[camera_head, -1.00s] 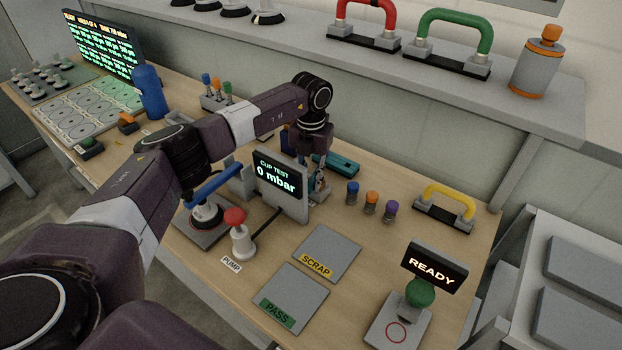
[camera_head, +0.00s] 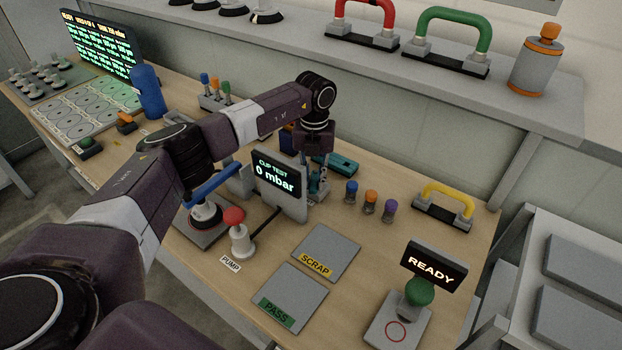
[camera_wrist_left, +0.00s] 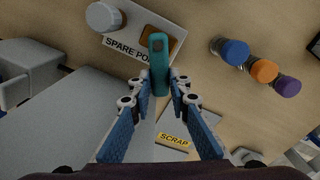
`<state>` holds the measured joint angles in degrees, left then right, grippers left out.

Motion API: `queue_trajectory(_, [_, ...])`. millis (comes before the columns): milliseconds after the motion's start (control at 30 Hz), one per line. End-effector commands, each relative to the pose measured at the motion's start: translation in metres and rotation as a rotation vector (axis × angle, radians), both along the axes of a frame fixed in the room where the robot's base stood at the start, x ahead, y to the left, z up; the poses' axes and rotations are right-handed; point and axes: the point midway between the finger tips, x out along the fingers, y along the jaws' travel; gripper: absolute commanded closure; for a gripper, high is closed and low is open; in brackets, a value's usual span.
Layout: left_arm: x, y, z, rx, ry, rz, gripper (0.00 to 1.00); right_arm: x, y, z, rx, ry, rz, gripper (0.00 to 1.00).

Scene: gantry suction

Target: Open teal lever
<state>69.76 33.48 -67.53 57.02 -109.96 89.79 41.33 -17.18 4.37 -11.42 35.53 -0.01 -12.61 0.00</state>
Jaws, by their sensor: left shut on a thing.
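The teal lever (camera_wrist_left: 159,58) is a narrow bar with a small slot near its far end in the left wrist view. The two fingers of my left gripper (camera_wrist_left: 160,82) are on either side of it and hold it. In the head view my left gripper (camera_head: 319,180) points down behind the cup test display (camera_head: 279,184), which partly hides the fingertips. A teal piece (camera_head: 340,163) shows just behind the gripper there; I cannot tell whether it is the lever. My right gripper is not in view.
Vials with blue (camera_head: 351,186), orange and purple tops stand right of the gripper. A labelled plate (camera_wrist_left: 122,45) bears a grey cylinder beside the lever. The scrap pad (camera_head: 326,250) and pass pad (camera_head: 291,292) lie in front. A yellow handle (camera_head: 446,202) is at right.

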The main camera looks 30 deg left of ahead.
Motion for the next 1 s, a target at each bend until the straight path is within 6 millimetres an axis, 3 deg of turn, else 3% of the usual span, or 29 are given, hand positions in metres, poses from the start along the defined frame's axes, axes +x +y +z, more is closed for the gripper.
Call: queue_trajectory(1000, [0.029,-0.026,0.001,0.0,-0.003,0.909,1.0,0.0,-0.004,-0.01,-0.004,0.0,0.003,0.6])
